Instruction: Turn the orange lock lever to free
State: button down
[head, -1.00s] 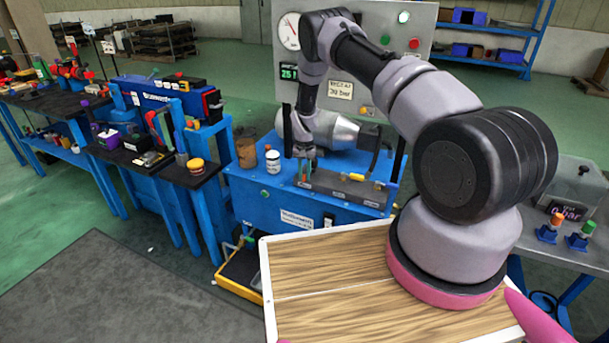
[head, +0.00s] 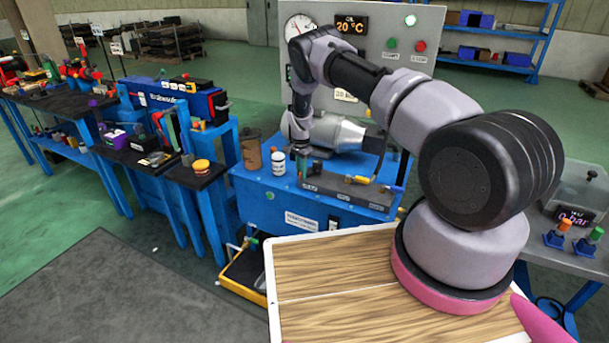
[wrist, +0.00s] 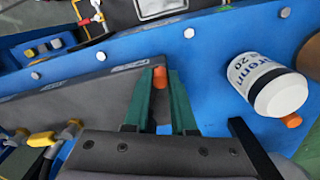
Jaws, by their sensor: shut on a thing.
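The orange lock lever (wrist: 159,77) shows in the wrist view as a small orange end between my two green fingers, at the end of a grey block (wrist: 85,90). My gripper (wrist: 160,95) is shut on it, with a finger on each side. In the head view my gripper (head: 302,165) points down at the left end of the same grey block (head: 345,188) on the blue bench (head: 275,205). The lever cannot be made out there, and its lower part is hidden in the wrist view.
A white bottle (head: 277,161) and a brown can (head: 250,150) stand left of my gripper; the bottle also shows in the wrist view (wrist: 270,85). A silver cylinder (head: 340,132) lies behind the block. A yellow-ended hose (head: 363,180) joins the block's right side.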

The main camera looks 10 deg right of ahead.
jog(key=shift+w+a+r+m, duration=0.1)
jog(key=shift+w+a+m, duration=0.05)
jog(key=shift+w+m, duration=0.85)
jog(key=shift+w+a+m, duration=0.15)
jog(key=shift+w+m, duration=0.5)
jog(key=shift+m, duration=0.65)
jog(key=c, duration=0.8)
grip_release()
jog(key=shift+o, duration=0.2)
jog(key=shift+d, duration=0.1)
notch_tip(320, 180, up, 11)
